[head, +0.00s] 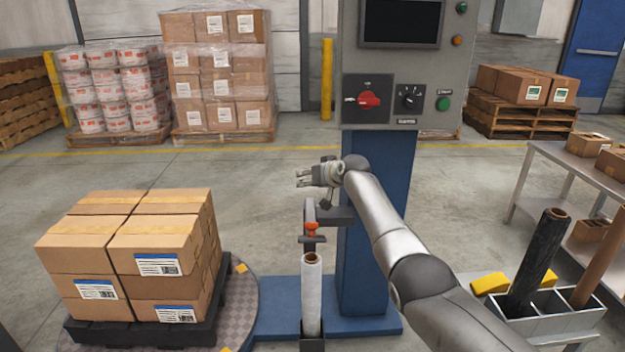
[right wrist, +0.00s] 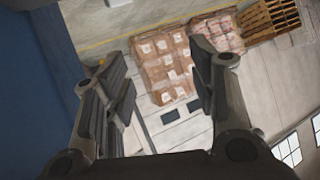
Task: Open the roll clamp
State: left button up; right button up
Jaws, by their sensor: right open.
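The roll clamp (head: 312,231), with an orange-red part on a dark bracket, is on the wrapper's blue column (head: 380,200) in the head view. A white film roll (head: 312,295) stands upright just below it. My right gripper (head: 301,179) is open and empty, above the clamp and apart from it, with its fingers toward the left. In the right wrist view my right gripper (right wrist: 158,92) shows its fingers spread with nothing between them. The clamp does not show there. My left gripper is in neither view.
Stacked cartons (head: 135,240) on a black pallet stand on the turntable at left. A control panel (head: 405,95) with a red switch tops the column. A grey bin (head: 550,328) with dark and brown rolls and a metal table (head: 560,155) are at right.

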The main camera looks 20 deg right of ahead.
jog(key=shift+w+f, duration=0.1)
dwell(0.3)
jog(key=v, duration=1.2)
dwell(0.6)
